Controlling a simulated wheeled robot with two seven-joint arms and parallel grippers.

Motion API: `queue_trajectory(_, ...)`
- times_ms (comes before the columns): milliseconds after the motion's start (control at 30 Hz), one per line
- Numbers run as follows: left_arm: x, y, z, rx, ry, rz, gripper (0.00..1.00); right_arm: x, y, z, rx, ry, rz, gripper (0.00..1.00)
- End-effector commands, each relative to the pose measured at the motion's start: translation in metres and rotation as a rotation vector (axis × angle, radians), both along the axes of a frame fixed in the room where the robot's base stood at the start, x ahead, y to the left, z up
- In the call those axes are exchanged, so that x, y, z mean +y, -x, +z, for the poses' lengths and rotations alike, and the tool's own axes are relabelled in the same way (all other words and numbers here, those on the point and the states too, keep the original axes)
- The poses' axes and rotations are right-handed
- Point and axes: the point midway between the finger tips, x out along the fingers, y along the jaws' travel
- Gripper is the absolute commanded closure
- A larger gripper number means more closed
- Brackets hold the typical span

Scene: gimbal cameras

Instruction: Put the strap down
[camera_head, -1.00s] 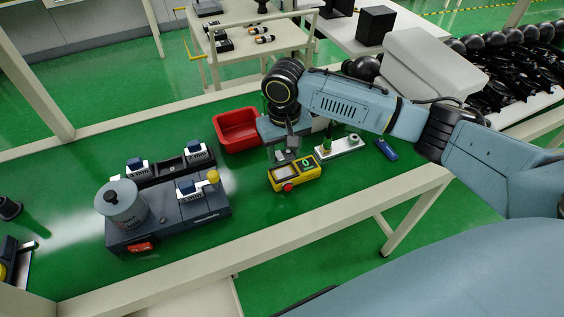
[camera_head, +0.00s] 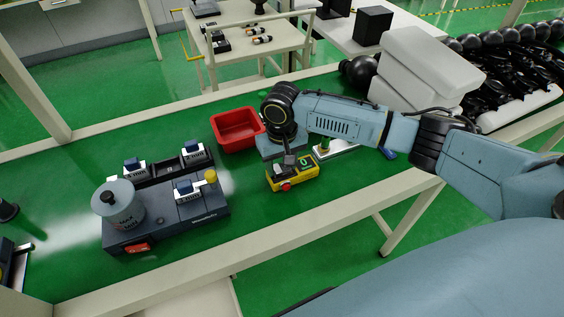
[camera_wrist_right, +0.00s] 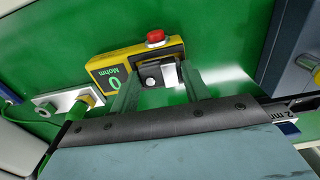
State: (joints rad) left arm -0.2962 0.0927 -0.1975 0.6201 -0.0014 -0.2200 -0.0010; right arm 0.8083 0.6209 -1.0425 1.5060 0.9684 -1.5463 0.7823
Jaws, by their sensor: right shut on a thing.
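My right gripper (camera_head: 290,166) is low over the yellow tester (camera_head: 300,179), which has a red button and a green "0" display. In the right wrist view the two fingers of the right gripper (camera_wrist_right: 162,84) stand on either side of a small dark piece with a round metal stud, which I take to be the strap (camera_wrist_right: 149,82). The gripper is shut on it. The strap is right against or just over the yellow tester (camera_wrist_right: 110,68); I cannot tell whether it touches. The arm hides most of the strap in the head view. My left gripper is not in view.
A red bin (camera_head: 238,148) stands behind and left of the gripper. A dark station (camera_head: 165,228) with a grey canister (camera_head: 122,208) is at the left. A white plate with a post (camera_head: 338,148) lies at the right. Green bench surface is bare between station and tester.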

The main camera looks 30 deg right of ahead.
Motion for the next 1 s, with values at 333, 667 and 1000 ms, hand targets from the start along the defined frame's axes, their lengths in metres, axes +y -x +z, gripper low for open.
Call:
queue_trajectory(333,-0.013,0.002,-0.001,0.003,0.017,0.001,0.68,0.001,0.006,-0.016,0.014,0.001,0.001,0.35)
queue_trajectory(667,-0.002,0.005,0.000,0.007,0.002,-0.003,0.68,0.001,0.004,0.020,0.011,-0.002,0.001,0.32)
queue_trajectory(1000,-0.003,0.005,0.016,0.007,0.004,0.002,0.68,0.001,0.003,0.097,0.007,-0.001,0.000,0.32)
